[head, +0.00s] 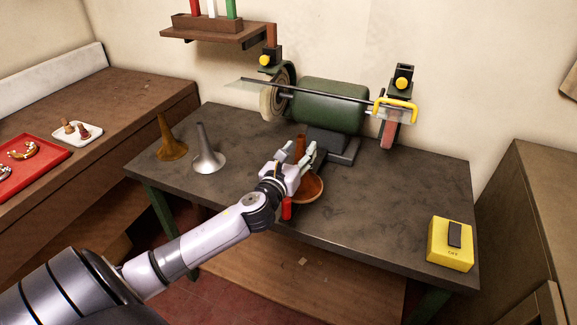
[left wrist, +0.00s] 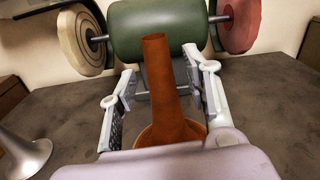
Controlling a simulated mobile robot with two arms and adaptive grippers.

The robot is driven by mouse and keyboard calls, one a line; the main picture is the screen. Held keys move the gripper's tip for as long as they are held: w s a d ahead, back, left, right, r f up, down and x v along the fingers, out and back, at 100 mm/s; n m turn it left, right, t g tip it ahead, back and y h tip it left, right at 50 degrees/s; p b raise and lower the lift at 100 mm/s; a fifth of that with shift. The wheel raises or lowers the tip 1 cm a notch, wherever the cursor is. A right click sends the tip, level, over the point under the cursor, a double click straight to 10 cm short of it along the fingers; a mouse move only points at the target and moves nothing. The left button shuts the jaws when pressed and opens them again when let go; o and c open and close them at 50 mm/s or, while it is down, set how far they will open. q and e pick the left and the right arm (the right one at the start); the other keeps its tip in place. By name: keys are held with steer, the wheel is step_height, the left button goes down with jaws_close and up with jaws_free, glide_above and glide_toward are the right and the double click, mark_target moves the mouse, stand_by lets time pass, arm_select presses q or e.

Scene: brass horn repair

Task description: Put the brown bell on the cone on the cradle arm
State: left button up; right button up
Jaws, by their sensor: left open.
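A brown bell (head: 314,188) is at the front middle of the dark bench, before the green grinder. In the left wrist view the bell (left wrist: 166,85) has its narrow tube pointing up and away and its flare low, partly hidden by my gripper. My left gripper (head: 305,154) is open around the bell's tube. In the left wrist view my left gripper (left wrist: 168,78) has one finger on each side of the tube, with gaps visible. I cannot make out the cone or the cradle arm; a small red part (head: 287,208) shows below my gripper. My right gripper is not in view.
A brass-coloured bell (head: 171,140) and a silver bell (head: 208,152) stand on the bench's left. The green bench grinder (head: 328,104) has a wheel at each end. A yellow switch box (head: 450,244) stands at the right front corner. The bench between grinder and box is clear.

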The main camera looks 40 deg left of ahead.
arm_select(q)
steer(key=b+v, duration=0.2)
steer(key=v, duration=0.8)
steer(key=shift+s, duration=0.25)
stand_by(0.8)
